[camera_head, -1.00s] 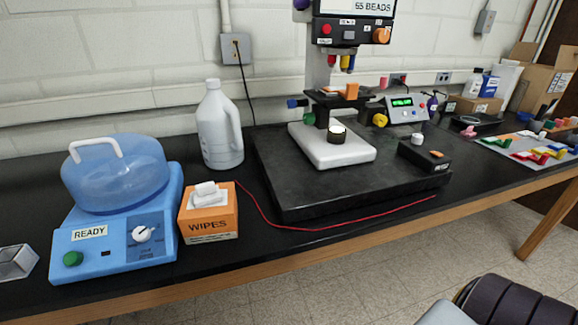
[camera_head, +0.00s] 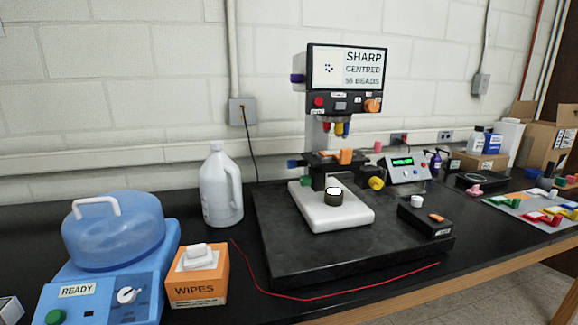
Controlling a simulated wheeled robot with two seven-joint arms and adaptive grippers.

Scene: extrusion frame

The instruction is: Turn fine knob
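A microscope-like instrument (camera_head: 324,128) stands on a black slab. Its screen (camera_head: 347,70) reads "SHARP", "CENTRED" and what looks like "55 BEADS". Several coloured knobs show on it: a yellow knob (camera_head: 377,183) at the lower right, a blue knob (camera_head: 293,164) and a green knob (camera_head: 306,181) at the left, an orange knob (camera_head: 372,105) under the screen and a purple knob (camera_head: 297,78) beside it. I cannot read which one is the fine knob. Neither of my grippers is in view, and nothing touches the knobs.
The black slab (camera_head: 300,266) has a white base, a small black box (camera_head: 426,218) and a red cable (camera_head: 330,298) near it. A white jug (camera_head: 220,188), a WIPES box (camera_head: 196,288) and a blue READY machine (camera_head: 112,232) stand left. A control box (camera_head: 405,168) stands right.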

